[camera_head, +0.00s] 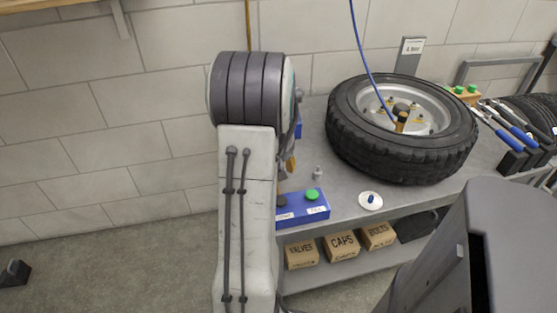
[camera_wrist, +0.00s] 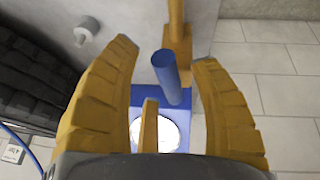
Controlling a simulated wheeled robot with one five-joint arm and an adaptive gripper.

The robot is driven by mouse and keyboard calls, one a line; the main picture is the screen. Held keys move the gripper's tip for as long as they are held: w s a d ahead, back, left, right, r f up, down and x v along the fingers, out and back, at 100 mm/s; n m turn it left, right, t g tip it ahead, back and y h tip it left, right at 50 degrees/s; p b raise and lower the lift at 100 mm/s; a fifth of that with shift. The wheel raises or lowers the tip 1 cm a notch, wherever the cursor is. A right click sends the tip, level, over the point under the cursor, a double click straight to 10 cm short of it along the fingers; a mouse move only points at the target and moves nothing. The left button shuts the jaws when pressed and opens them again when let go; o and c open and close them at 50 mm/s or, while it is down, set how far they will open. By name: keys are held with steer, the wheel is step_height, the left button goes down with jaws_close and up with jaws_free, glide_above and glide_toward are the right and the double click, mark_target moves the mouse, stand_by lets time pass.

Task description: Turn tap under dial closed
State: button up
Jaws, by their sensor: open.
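In the wrist view, my gripper (camera_wrist: 166,52) is open, with its two yellow fingers spread apart. A blue cylindrical handle (camera_wrist: 167,75), apparently the tap, lies between the fingers, with a visible gap on each side. A round white dial (camera_wrist: 155,132) on a blue body (camera_wrist: 180,120) shows between the fingers nearer the palm. A narrow yellow piece (camera_wrist: 149,122) stands in front of the dial and covers part of it. A yellow pipe (camera_wrist: 177,28) runs beyond the handle. In the head view my arm hides most of this; a little blue (camera_head: 298,128) shows at its right edge.
A tyre on its rim (camera_head: 400,125) lies on the grey bench (camera_head: 345,205). A blue button box (camera_head: 302,210), a white dish (camera_head: 370,200) and a small grey weight-like piece (camera_head: 318,172) are near my arm. Labelled boxes (camera_head: 342,243) sit on the lower shelf.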

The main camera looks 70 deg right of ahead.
steer(key=shift+r, duration=0.15)
steer(key=v, duration=1.1)
steer(key=shift+a+r, duration=0.15)
steer(key=shift+r, duration=0.15)
steer(key=shift+s, duration=0.1)
